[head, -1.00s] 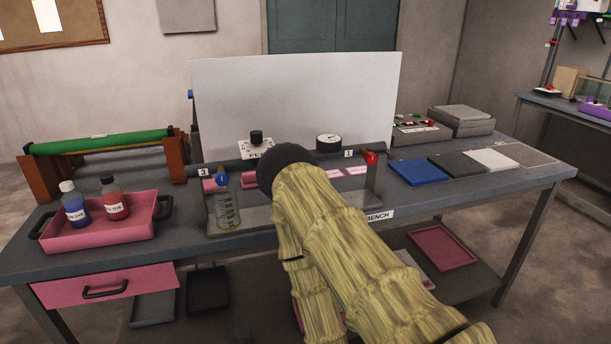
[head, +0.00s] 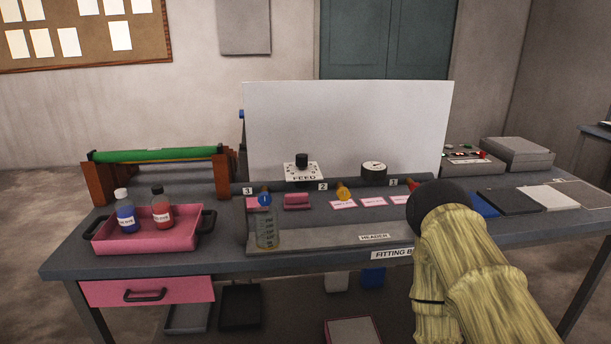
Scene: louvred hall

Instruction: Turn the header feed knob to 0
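The header feed knob (head: 302,161) is a black knob on a white dial plate (head: 302,172) marked FEED, behind the dark header pipe (head: 330,186) on the bench. The dial's numbers and the knob's pointer are too small to read. My arm, in a yellowish sleeve, rises from the lower right to a dark rounded end (head: 438,204), well to the right of the knob and apart from it. The gripper's fingers do not show, so whether they are open or shut is hidden.
A round gauge (head: 374,172) stands right of the knob, with a white panel (head: 345,125) behind. In front are blue, yellow and red valve handles and a clear graduated cylinder (head: 267,232). A pink tray (head: 135,238) with two dye bottles sits left.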

